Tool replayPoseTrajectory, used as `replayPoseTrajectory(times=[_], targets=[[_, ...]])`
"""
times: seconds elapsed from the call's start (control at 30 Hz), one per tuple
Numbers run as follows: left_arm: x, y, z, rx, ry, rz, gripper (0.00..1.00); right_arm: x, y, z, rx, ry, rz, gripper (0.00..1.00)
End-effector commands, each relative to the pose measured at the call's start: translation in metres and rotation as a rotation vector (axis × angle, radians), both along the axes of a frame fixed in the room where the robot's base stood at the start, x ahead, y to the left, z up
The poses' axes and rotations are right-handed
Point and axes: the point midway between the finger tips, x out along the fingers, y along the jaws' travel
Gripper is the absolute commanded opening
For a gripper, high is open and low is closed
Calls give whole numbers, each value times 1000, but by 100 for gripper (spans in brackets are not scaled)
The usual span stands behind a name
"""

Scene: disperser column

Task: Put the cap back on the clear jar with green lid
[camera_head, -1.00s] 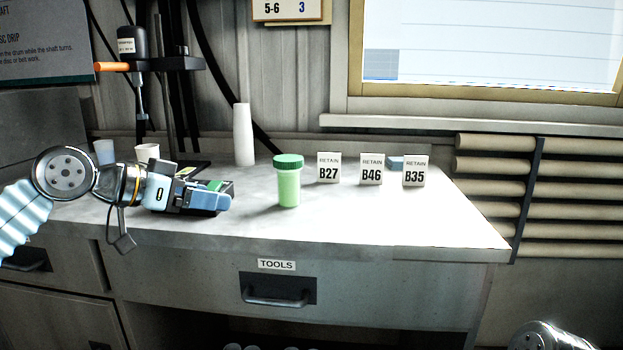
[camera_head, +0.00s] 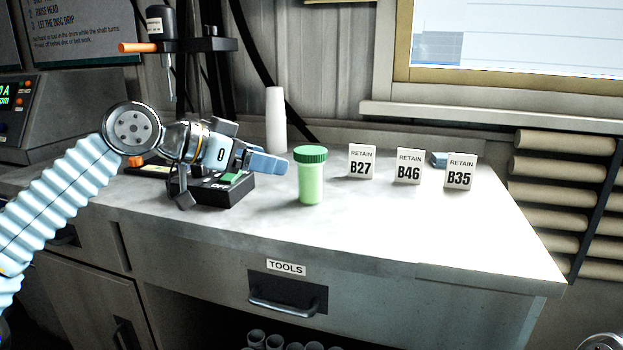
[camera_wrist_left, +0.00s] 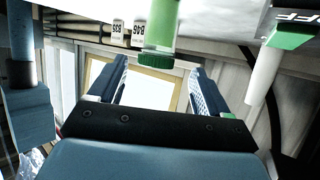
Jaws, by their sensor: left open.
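The jar (camera_head: 311,186) stands upright on the bench. Its body looks pale green, and a ribbed green lid (camera_head: 310,154) sits on its top; I cannot tell how tightly it is seated. My left gripper (camera_head: 284,166) is open and empty, just left of the jar near lid height, pointing toward it. In the left wrist view, which is upside down, the jar body (camera_wrist_left: 161,28) and the lid (camera_wrist_left: 156,61) appear beyond the gap between my two fingers, not clasped.
A white cup stack (camera_head: 276,120) stands behind the jar. Cards B27 (camera_head: 361,160), B46 (camera_head: 408,165) and B35 (camera_head: 459,171) stand to the right. The bench front (camera_head: 380,218) is clear.

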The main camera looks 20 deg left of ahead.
Motion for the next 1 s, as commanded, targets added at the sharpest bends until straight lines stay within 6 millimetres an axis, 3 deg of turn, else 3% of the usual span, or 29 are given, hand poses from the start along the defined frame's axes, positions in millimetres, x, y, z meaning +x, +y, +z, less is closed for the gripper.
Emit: replayPoseTrajectory(times=[0.3, 0.77, 1.0], targets=[[39, -33, -19, -1, 1, -3, 78, 0, 1, 12, 1, 0, 2, 100], [46, -38, -24, -1, 2, -1, 78, 0, 1, 14, 2, 1, 3, 100], [70, -60, -35, -1, 2, -5, 78, 0, 1, 27, 3, 0, 4, 100]])
